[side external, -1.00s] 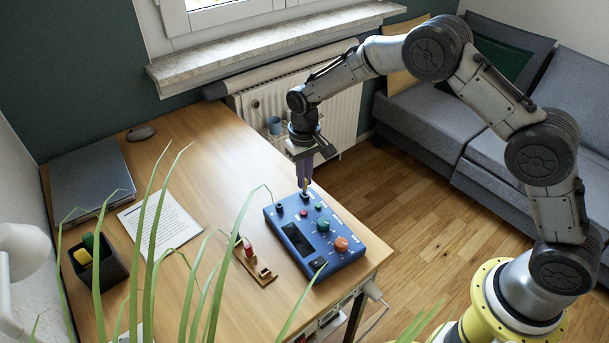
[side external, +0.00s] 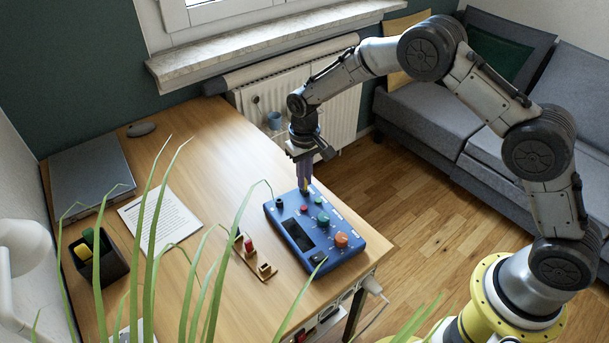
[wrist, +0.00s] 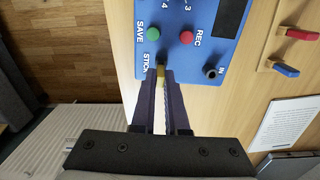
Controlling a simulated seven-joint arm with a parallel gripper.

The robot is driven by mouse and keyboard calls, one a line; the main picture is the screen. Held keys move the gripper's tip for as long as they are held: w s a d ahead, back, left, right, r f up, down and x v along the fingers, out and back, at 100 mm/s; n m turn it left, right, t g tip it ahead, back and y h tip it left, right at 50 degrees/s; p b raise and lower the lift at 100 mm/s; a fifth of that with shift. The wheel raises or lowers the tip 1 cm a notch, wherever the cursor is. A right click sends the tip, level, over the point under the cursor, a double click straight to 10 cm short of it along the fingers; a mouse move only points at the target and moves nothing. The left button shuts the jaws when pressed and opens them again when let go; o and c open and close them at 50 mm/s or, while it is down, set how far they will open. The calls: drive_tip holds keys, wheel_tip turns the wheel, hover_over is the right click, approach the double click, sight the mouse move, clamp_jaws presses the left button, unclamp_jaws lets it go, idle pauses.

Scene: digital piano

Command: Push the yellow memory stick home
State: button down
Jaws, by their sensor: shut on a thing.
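The yellow memory stick (wrist: 160,73) is between my fingertips in the wrist view, at the edge of the blue box (wrist: 200,60) beside the printed word STICK. My gripper (wrist: 162,76) is shut on it. In the side view my gripper (side external: 304,189) points down at the far edge of the blue box (side external: 345,254), and the stick is mostly hidden by the fingers. The stick's lower end meets the box's top face, but I cannot tell how deep it sits in the slot.
The box carries a green button (wrist: 153,33), a red button (wrist: 187,37), a dark socket (wrist: 211,72) and an orange knob (side external: 341,240). A wooden holder (side external: 256,262) with small sticks lies left of the box. Paper (side external: 160,222) lies further left; plant leaves cross the foreground.

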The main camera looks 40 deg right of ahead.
drive_tip(key=shift+f, duration=0.1)
drive_tip(key=c, duration=0.8)
unclamp_jaws()
drive_tip(key=shift+c, duration=0.2)
drive_tip(key=shift+r, duration=2.55)
